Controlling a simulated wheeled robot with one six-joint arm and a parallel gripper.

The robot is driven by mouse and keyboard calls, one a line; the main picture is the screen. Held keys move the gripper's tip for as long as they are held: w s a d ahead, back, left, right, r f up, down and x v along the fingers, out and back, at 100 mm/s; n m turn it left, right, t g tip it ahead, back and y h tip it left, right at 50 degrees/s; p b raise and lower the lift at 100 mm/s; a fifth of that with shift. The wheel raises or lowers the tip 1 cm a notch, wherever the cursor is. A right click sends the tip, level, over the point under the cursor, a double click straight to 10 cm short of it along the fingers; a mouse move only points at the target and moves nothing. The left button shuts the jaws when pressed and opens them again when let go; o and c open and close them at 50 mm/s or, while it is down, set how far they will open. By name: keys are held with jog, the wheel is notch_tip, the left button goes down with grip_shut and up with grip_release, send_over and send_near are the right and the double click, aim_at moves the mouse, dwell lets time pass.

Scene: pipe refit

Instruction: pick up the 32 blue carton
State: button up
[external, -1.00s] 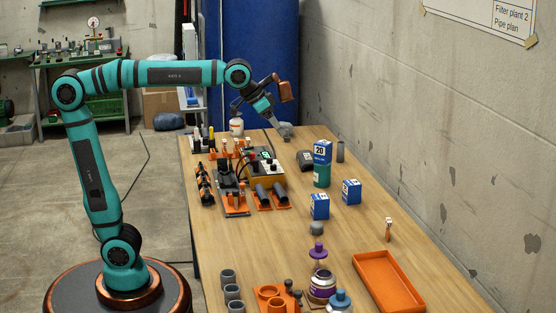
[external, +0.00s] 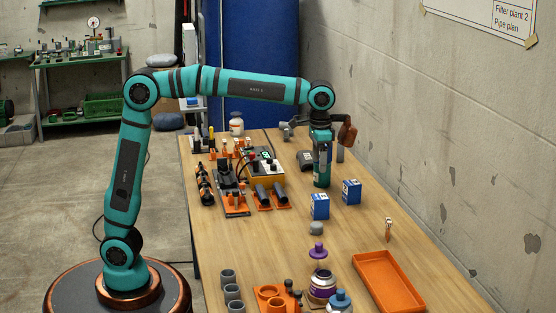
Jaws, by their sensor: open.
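Two small blue and white cartons stand on the table right of centre: a nearer one (external: 319,206) and one behind it to the right (external: 351,191). Their printed numbers are too small to read for sure, so I cannot tell which is the 32. My gripper (external: 322,158) is open and points down over the green can (external: 321,178), behind and above both cartons. The blue carton marked 20, seen on that can earlier, is now mostly hidden by my gripper. I cannot tell whether the fingers touch it.
An orange tray (external: 388,283) lies at the front right, with a small upright brush-like item (external: 388,229) behind it. Pipe fixtures (external: 236,198) fill the left. Bare wood lies right of the cartons.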

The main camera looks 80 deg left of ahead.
aim_at(318, 196)
notch_tip(318, 196, down, 11)
jog(key=shift+f, duration=0.2)
jog(key=shift+w+d+f, duration=0.15)
jog(key=shift+f, duration=1.15)
jog(key=shift+w+d+f, duration=0.1)
jog(key=shift+w+f, duration=0.05)
jog(key=shift+f, duration=1.15)
jog(key=c, duration=1.1)
